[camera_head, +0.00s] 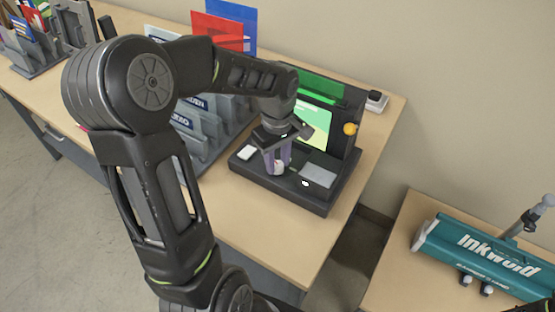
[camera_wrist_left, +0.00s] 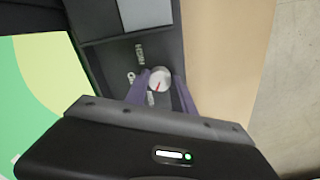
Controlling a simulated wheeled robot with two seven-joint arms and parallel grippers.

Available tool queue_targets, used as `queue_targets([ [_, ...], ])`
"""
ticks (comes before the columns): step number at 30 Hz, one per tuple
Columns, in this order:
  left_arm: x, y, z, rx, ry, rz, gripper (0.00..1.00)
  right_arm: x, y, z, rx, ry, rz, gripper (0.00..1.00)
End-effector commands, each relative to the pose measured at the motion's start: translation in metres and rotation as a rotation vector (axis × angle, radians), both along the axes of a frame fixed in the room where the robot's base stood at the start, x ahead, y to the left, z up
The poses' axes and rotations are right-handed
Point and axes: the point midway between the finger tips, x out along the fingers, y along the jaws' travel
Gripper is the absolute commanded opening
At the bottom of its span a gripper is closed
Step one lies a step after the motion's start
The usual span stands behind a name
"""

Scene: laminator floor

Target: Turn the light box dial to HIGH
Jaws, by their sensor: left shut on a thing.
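The light box (camera_head: 318,200) is a dark unit near the right end of the long desk, with a lit green and yellow screen (camera_head: 312,125) at its back. Its dial (camera_wrist_left: 159,79) is round and whitish with a red pointer mark, which points to the lower left in the left wrist view. My left gripper (camera_head: 277,167) reaches down to the light box's front panel. In the left wrist view its purple fingers (camera_wrist_left: 158,88) are shut on the dial from both sides. My right gripper is not in view.
File racks with blue-labelled folders (camera_head: 193,115) stand left of the light box, partly behind my left arm. A yellow knob (camera_head: 350,129) is at the screen's right side. A teal laminator (camera_head: 480,258) sits on a separate table at the right, across a gap.

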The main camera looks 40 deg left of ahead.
Motion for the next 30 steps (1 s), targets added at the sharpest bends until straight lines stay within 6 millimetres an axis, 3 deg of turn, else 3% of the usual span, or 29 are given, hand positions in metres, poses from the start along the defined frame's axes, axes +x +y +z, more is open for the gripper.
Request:
queue_targets([
  [16, 0.0003, 0.0002, -0.0002, 0.001, 0.000, -0.055, 0.00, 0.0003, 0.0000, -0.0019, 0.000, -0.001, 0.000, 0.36],
  [30, 0.0007, 0.0000, -0.0005, 0.002, -0.001, -0.385, 0.00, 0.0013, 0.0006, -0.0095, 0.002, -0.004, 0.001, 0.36],
])
